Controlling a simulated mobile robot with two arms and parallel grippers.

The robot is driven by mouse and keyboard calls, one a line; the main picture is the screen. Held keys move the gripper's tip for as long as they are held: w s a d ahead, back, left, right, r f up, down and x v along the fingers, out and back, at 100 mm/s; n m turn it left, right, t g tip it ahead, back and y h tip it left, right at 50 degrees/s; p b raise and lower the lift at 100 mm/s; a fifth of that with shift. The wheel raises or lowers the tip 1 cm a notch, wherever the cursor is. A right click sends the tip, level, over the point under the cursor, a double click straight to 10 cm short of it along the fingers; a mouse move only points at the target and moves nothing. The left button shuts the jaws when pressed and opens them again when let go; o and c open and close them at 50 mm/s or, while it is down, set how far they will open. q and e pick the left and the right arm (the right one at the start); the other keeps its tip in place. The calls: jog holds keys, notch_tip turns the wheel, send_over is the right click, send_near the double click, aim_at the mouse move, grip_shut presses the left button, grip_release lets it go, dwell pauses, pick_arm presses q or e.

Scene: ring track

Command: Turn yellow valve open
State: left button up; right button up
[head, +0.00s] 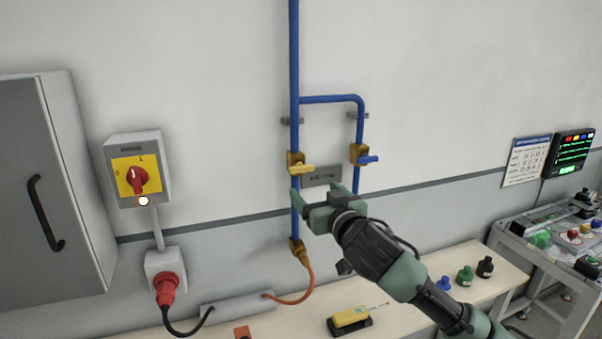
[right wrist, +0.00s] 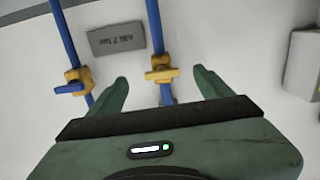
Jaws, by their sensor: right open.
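The yellow valve (head: 301,169) has a brass body on the left blue pipe, and its yellow handle lies crosswise to the pipe. My right gripper (head: 316,189) is open and empty just below the handle. In the right wrist view, the yellow handle (right wrist: 162,74) shows between the two open fingertips (right wrist: 161,82), slightly beyond them. I see no clear contact. A second valve with a blue handle (head: 368,159) sits on the right pipe branch and also shows left of the fingers in the right wrist view (right wrist: 70,88). My left gripper is not in view.
A grey plate (head: 322,176) is on the wall between the pipes. A red-and-yellow switch box (head: 138,170) and grey cabinet (head: 50,190) are at left. An orange hose (head: 308,285) hangs under the pipe.

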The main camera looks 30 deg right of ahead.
aim_at(302, 170)
jog(key=w+p, duration=0.1)
jog(key=w, duration=0.1)
jog(key=w+d+r+p, duration=0.1)
jog(key=w, duration=0.1)
jog(key=w+r+p, duration=0.1)
jog(key=shift+w+d+r, duration=0.1)
jog(key=shift+w+d, duration=0.15)
jog(key=shift+w, duration=0.8)
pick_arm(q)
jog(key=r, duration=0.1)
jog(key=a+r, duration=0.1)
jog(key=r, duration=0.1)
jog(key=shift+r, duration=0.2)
pick_arm(e)
jog(key=shift+w+d+t, duration=0.1)
jog(key=shift+w+t, duration=0.05)
jog(key=shift+t, duration=0.15)
jog(key=c, duration=1.4)
jog(key=shift+o, duration=0.2)
